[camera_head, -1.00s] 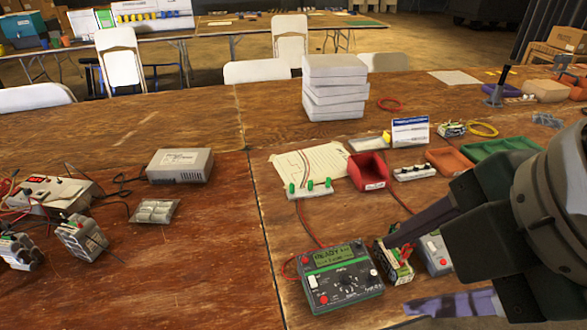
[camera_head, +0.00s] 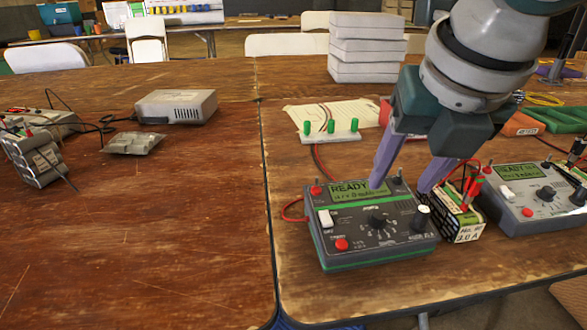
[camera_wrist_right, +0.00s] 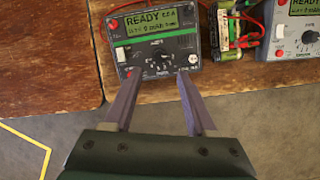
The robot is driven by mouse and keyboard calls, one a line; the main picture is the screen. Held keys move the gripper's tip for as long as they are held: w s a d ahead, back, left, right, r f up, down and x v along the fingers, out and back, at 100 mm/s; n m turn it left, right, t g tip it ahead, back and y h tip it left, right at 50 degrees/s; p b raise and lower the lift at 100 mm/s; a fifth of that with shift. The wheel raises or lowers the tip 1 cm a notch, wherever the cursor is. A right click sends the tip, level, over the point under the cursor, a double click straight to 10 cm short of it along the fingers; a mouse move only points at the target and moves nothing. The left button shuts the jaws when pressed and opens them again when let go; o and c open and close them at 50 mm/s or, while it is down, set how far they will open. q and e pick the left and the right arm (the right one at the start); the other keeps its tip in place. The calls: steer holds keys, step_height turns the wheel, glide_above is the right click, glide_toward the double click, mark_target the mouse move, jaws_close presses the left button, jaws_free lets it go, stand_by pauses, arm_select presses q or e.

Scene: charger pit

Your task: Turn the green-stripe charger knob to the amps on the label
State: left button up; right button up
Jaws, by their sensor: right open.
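The green-stripe charger (camera_head: 340,245) stands near the table's front edge, its screen reading READY; it also shows in the wrist view (camera_wrist_right: 125,55). Its black amps knob (camera_head: 378,222) sits mid-panel, also in the wrist view (camera_wrist_right: 158,58); its exact setting is too small to read. My right gripper (camera_head: 401,188) is open and empty, its purple fingers above the charger's panel and apart from the knob. In the wrist view the fingertips (camera_wrist_right: 158,74) lie to either side of the knob's line. My left gripper is out of view.
A second, grey charger (camera_head: 535,210) stands right of the battery. A strip with green posts (camera_head: 330,137) and a paper sheet lie behind. White boxes (camera_head: 365,48) are stacked farther back.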

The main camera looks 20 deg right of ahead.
mark_target(380, 214)
steer(key=b+x, duration=0.3)
steer(key=x, duration=0.5)
steer(key=shift+f, duration=0.25)
jaws_close()
